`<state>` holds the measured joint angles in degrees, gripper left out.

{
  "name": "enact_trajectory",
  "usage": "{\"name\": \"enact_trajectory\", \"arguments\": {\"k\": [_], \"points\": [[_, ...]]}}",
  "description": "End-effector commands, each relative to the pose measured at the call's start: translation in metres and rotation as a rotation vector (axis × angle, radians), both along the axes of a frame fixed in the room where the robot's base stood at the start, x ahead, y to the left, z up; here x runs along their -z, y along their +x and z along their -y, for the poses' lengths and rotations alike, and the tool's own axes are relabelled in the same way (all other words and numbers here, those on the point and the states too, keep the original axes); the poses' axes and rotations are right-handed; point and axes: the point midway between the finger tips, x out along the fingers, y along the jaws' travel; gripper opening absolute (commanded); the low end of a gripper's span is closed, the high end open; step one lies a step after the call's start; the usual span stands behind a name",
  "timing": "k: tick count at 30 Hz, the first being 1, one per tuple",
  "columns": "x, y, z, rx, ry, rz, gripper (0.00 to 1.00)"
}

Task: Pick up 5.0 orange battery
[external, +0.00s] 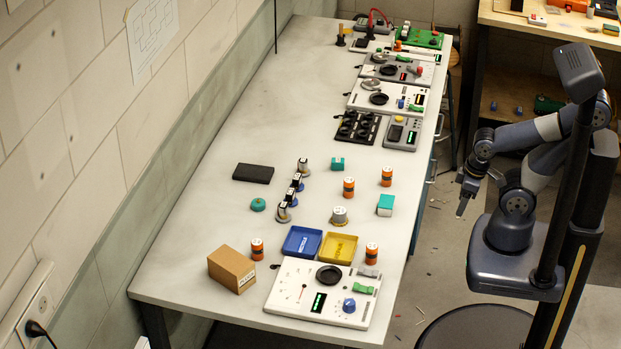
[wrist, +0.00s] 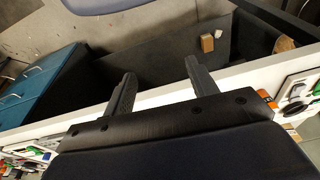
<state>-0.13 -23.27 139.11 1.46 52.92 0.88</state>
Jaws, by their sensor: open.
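Several orange batteries with dark and white bands stand upright on the bench in the external view: one near the middle (external: 349,187), one nearer the right edge (external: 386,176), one beside the cardboard box (external: 257,250) and one by the yellow tray (external: 372,254). I cannot read which is marked 5.0. My gripper (external: 462,206) hangs off the bench's right side, apart from all the batteries. In the wrist view its two fingers (wrist: 160,70) are spread with nothing between them. A small orange patch (wrist: 265,97) shows at right there, partly hidden by the gripper body.
The bench (external: 240,110) is bare at far left. Blue (external: 302,254) and yellow (external: 338,262) trays, a cardboard box (external: 231,269) and a white meter panel (external: 290,301) fill the near end. A silver weight (external: 339,216) and teal-white block (external: 385,205) stand near the batteries.

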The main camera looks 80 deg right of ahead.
Motion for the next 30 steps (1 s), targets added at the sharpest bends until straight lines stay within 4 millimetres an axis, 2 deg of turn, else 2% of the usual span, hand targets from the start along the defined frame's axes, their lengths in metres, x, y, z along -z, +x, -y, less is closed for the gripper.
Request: {"name": "enact_trajectory", "arguments": {"k": [4, 8, 15, 20, 26, 30], "points": [[-0.008, 0.026, -0.018, 0.097, 0.102, -0.001, 0.55], [-0.022, 0.074, -0.048, 0.27, 0.275, -0.009, 0.55], [-0.042, 0.176, -0.105, 0.64, 0.618, -0.077, 0.55], [-0.047, 0.247, -0.138, 0.895, 0.834, -0.157, 0.55], [-0.04, 0.335, -0.172, 1.218, 1.089, -0.299, 0.55], [-0.026, 0.393, -0.191, 1.444, 1.255, -0.422, 0.55]]}}
